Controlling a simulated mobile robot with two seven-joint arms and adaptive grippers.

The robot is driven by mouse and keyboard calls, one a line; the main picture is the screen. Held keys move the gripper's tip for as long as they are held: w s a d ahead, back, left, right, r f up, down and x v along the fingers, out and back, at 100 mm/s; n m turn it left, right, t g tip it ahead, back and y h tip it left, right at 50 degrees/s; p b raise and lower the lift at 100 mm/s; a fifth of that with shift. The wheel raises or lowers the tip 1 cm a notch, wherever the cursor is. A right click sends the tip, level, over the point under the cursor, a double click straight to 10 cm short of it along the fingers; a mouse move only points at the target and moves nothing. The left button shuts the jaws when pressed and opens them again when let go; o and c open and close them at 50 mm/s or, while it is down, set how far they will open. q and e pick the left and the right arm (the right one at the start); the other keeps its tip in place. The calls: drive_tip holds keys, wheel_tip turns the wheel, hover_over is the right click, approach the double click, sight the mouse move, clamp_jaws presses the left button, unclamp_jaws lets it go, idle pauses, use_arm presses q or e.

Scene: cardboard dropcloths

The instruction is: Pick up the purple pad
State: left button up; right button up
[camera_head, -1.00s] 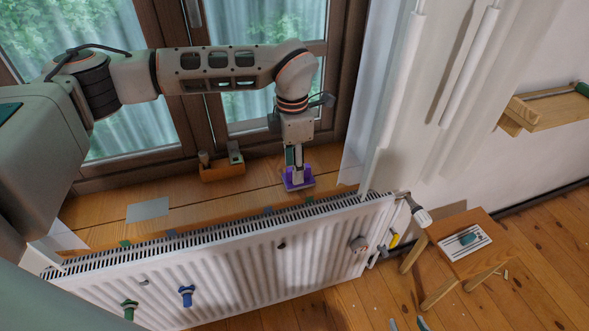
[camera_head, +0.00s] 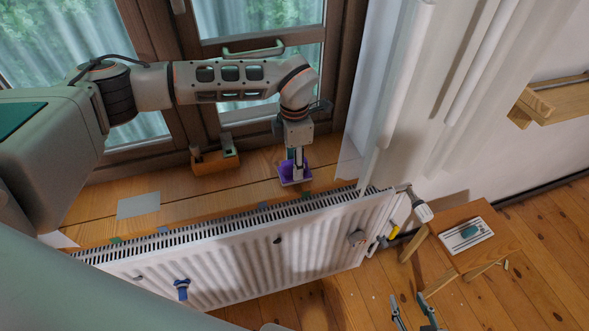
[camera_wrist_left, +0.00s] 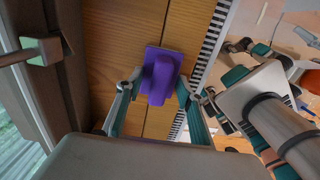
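The purple pad (camera_head: 295,178) lies on the wooden sill behind the radiator, with a raised purple block on its flat plate. It also shows in the left wrist view (camera_wrist_left: 162,75), directly below the wrist camera. My left gripper (camera_head: 294,174) reaches straight down to it. In the left wrist view its two fingers stand either side of the raised block, with a small gap seeming to show, so I see it open around the block. My right gripper (camera_head: 413,303) is low in the head view, fingers apart and empty, away from the pad.
A small wooden box (camera_head: 216,161) stands on the sill left of the pad. A grey sheet (camera_head: 138,205) lies further left. The white radiator (camera_head: 240,255) runs along the sill's front, with the window behind. A wooden stool (camera_head: 490,252) stands on the floor at right.

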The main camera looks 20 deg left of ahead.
use_arm(q)
drive_tip(key=shift+f, duration=0.1)
clamp_jaws()
wheel_tip(320, 180, up, 20)
idle(0.7)
idle(0.4)
